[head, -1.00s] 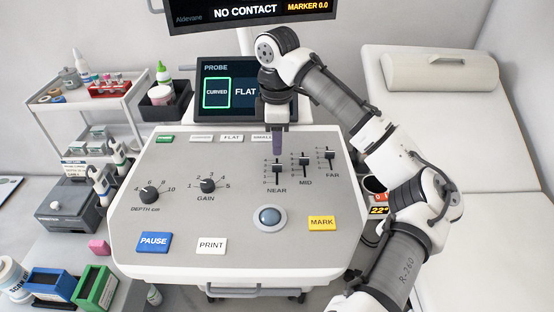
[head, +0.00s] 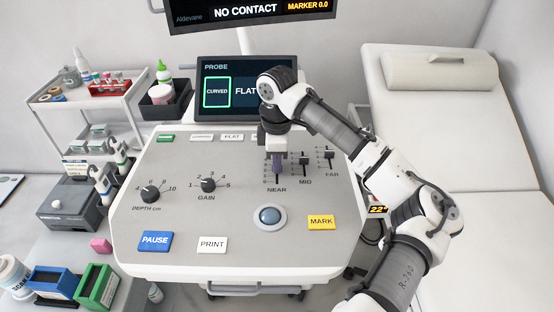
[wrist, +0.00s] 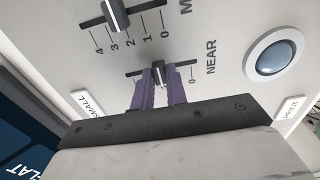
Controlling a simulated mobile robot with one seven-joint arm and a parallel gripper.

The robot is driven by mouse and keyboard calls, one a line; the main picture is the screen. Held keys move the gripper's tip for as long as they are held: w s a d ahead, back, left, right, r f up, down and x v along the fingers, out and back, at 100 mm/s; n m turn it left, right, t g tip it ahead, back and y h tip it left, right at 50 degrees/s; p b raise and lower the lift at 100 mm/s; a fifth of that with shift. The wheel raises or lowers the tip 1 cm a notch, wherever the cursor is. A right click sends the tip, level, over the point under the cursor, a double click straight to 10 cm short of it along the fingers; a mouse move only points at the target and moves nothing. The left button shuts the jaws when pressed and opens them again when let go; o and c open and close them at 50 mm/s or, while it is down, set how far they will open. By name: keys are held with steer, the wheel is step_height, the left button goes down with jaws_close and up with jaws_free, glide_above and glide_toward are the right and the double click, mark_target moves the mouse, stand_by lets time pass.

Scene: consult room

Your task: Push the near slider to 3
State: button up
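The near slider (wrist: 158,73) is a dark knob with a white line on a short black track, marked NEAR. In the wrist view it stands around the middle of its track; a 0 shows towards the NEAR label, but my fingers hide the other numbers. My gripper (wrist: 161,78) has two purple fingers, one on each side of the knob along the track, with a gap between them. I cannot tell whether either finger touches the knob. In the head view my gripper (head: 277,168) is down over the near slider and hides much of it.
The mid slider (head: 304,161) stands close to the right of my gripper, with the far slider (head: 329,155) beyond it. The trackball (head: 270,217) and yellow MARK button (head: 321,222) lie nearer on the panel. The probe screen (head: 226,90) rises behind my gripper.

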jaws_close()
steer(key=shift+w+r+p, duration=0.15)
steer(key=shift+w+p, duration=0.25)
steer(key=shift+w, duration=0.65)
steer(key=o, duration=0.6)
jaws_free()
step_height(320, 180, up, 14)
steer(key=shift+f+b, duration=0.2)
steer(key=shift+b, duration=0.15)
